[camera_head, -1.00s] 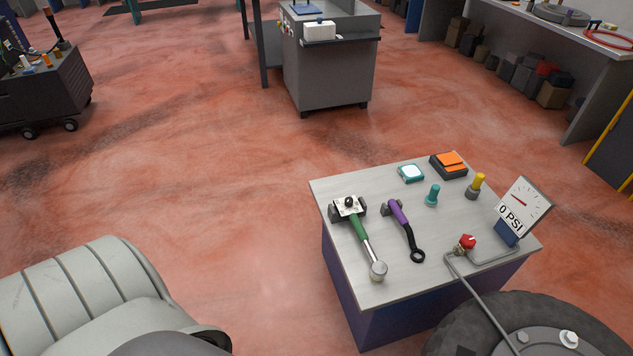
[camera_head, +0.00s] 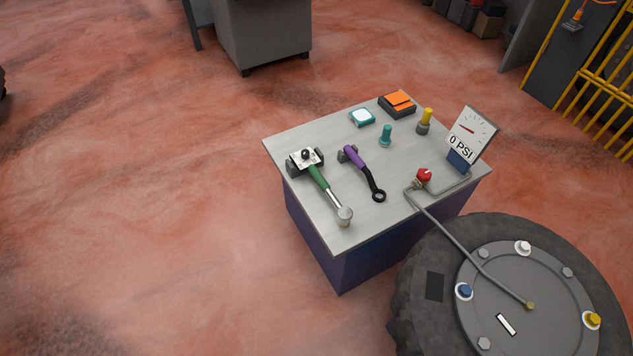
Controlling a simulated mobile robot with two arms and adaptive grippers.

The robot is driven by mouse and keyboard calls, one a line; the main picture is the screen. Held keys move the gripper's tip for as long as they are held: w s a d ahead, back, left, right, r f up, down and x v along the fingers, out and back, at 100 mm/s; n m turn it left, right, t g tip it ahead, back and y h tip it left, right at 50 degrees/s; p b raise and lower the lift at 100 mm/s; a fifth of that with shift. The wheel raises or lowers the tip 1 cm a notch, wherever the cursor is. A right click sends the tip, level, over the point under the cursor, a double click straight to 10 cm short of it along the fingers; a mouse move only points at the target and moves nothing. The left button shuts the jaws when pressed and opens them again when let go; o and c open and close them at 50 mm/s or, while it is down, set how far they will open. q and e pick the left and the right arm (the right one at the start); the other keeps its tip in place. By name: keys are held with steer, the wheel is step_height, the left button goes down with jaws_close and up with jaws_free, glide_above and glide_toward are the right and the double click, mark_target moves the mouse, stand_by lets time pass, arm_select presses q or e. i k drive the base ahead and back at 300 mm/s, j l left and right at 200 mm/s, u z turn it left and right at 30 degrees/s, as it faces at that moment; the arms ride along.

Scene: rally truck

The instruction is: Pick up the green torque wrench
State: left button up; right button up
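The green torque wrench (camera_head: 318,179) lies on the left part of a small grey-topped table (camera_head: 271,150). Its green handle runs from a dark block with a white plate at the far left to a silver round head near the front edge. A purple-handled wrench (camera_head: 357,161) with a black ring end lies to its right, apart from it. Neither of my grippers shows in the head view.
On the table are a teal peg (camera_head: 385,136), a yellow-topped peg (camera_head: 425,121), an orange-topped box (camera_head: 397,105), a teal-edged device (camera_head: 362,118), a red valve knob (camera_head: 424,175) and a 0 PSI gauge (camera_head: 471,133). A large wheel (camera_head: 427,250) stands in front. The floor to the left is clear.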

mark_target(344, 215)
steer(key=i+j+z, duration=0.35)
steer(key=j+z, duration=0.15)
steer(key=j, duration=0.2)
steer(key=i+j+z, duration=0.2)
steer(key=j, duration=0.2)
steer(key=k, duration=0.05)
